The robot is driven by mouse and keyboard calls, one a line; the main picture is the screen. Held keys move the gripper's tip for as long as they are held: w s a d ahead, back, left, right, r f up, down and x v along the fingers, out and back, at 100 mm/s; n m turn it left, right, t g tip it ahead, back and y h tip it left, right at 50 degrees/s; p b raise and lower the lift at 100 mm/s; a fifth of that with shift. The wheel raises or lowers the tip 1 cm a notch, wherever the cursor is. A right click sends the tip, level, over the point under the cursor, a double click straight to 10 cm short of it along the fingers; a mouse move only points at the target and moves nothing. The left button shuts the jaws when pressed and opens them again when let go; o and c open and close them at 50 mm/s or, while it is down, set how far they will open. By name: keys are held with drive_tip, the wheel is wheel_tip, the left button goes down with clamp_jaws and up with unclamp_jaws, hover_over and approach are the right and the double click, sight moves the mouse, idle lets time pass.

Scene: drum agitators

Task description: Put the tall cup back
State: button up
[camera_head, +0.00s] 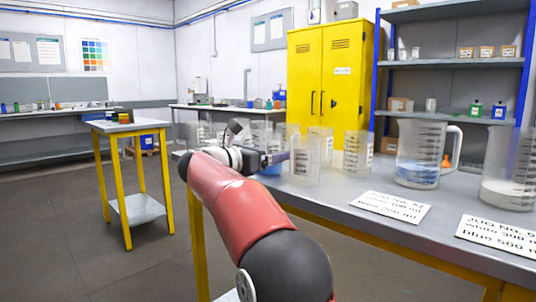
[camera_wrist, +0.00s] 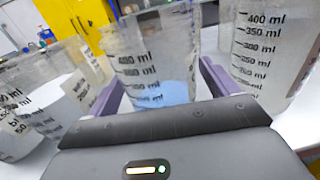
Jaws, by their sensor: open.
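In the wrist view a clear graduated cup (camera_wrist: 150,50) with blue liquid at its bottom stands between the two purple fingers of my gripper (camera_wrist: 160,85). The fingers are apart, one on each side of the cup; whether either touches it I cannot tell. In the head view my gripper (camera_head: 279,157) is over the bench among several clear cups, partly hidden by my arm. A tall clear cup (camera_head: 306,162) stands just right of it. Blue liquid shows low behind the gripper. Which cup the task calls tall is not certain.
Other clear cups crowd both sides, one at left (camera_wrist: 30,115) and one at right (camera_wrist: 265,50) in the wrist view. On the bench (camera_head: 340,197) stand a jug with blue liquid (camera_head: 420,155), a large beaker (camera_head: 512,170) and two printed signs. Shelves stand behind.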

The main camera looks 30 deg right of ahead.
drive_tip(key=shift+r, duration=0.15)
drive_tip(key=b+v, duration=0.1)
drive_tip(key=v, duration=1.1)
